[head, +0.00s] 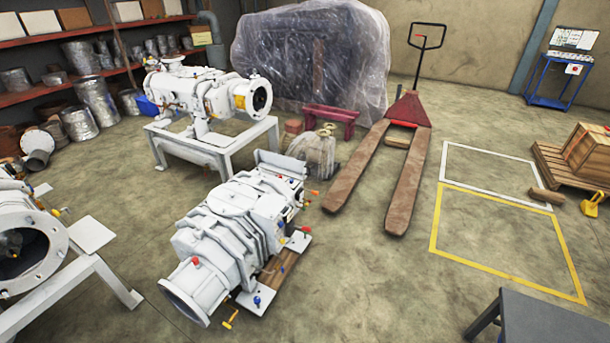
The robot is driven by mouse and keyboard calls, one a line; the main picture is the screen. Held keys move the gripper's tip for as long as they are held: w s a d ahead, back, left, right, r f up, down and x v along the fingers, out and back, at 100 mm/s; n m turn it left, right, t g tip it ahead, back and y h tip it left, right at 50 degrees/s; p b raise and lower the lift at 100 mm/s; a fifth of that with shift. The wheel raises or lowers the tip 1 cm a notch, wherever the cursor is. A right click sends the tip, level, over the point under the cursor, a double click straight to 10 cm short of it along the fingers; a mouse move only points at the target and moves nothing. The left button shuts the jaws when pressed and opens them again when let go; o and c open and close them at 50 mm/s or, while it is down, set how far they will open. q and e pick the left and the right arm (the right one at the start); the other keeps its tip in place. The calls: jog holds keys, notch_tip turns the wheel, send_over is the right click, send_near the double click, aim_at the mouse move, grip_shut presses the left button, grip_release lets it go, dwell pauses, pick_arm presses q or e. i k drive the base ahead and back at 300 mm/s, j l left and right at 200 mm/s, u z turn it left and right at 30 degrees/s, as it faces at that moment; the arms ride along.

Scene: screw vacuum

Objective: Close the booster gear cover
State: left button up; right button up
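A large white machine (230,230) lies on a wooden base on the floor, with an open round flange at its near end. A grey-white plate (281,163) stands up at its far end. I cannot tell whether this plate is the booster gear cover or how it is attached. A second white machine (190,95) rests on a white stand (215,155) behind it, with a dark round opening facing right. Part of a third white machine with an open round flange (50,245) is at the left edge. Neither of my grippers is in view.
A red pallet jack (408,110) stands behind, near a plastic-wrapped load (310,60). Shelves (60,40) line the left wall. A wooden crate (588,150) on a pallet is at right. A dark table (550,318) fills the lower right corner.

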aim_at(284, 165)
jog(key=i+l+u, duration=0.1)
jog(key=u, duration=0.3)
jog(key=i+l+u, duration=0.15)
jog(key=u, duration=0.2)
jog(key=i+l, duration=0.2)
jog(key=i+l+u, duration=0.15)
jog(key=l, duration=0.25)
jog(key=i+l, duration=0.25)
jog(key=i+l+u, duration=0.15)
jog(key=l, duration=0.2)
jog(key=i+l, duration=0.2)
jog(key=l, duration=0.15)
jog(key=i+l+u, duration=0.15)
jog(key=l, duration=0.2)
jog(key=i+l, duration=0.15)
jog(key=l, duration=0.2)
jog(key=u, duration=0.05)
